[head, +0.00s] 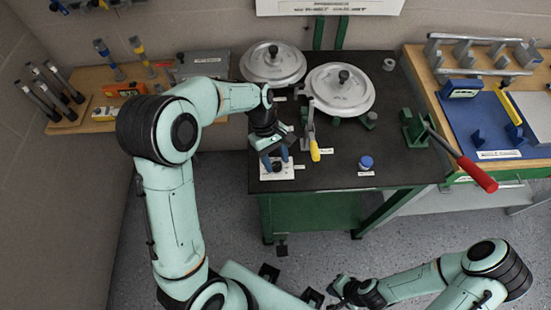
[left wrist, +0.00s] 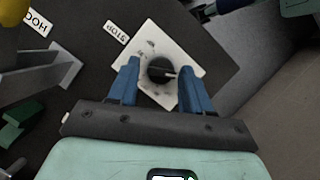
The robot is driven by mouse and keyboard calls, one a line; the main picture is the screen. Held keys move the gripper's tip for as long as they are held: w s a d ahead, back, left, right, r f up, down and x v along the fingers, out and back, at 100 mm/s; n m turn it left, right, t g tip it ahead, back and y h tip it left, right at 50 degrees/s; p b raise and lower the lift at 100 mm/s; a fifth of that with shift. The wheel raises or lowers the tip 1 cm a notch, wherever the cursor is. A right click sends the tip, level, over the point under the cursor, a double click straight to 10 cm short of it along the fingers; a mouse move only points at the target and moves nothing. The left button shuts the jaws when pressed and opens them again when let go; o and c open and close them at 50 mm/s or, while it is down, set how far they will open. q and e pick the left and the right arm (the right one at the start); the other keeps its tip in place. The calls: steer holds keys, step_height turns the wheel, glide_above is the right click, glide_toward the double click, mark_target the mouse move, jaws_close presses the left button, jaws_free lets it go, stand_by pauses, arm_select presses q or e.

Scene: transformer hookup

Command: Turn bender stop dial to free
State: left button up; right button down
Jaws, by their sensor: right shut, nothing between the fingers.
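The bender stop dial is a round black knob (left wrist: 160,69) with a pale pointer line toward the right in the left wrist view. It sits on a white square plate (left wrist: 152,40), beside a small label reading STOP. In the head view the plate (head: 284,174) lies at the bench's front left, and my gripper hides the knob. My left gripper (left wrist: 160,75) is open, with blue fingers on either side of the knob; a gap shows at the left finger, and contact at the right is unclear. The gripper also shows in the head view (head: 275,164). My right gripper (head: 338,290) is shut and empty, low and away from the bench.
The dark bench (head: 330,180) holds two round metal discs (head: 272,62) (head: 341,92), a yellow-handled lever (head: 314,150) close right of my left gripper, a blue knob (head: 366,162) and a red-handled lever (head: 465,165). The front middle of the bench is mostly clear.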

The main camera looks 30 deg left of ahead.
arm_select(q)
steer(key=shift+o, duration=0.2)
steer(key=shift+s, duration=0.1)
steer(key=p+v, duration=0.2)
steer(key=v, duration=1.1)
steer(key=shift+r, duration=0.2)
arm_select(e)
steer(key=w+r, duration=0.2)
steer(key=shift+r, duration=0.3)
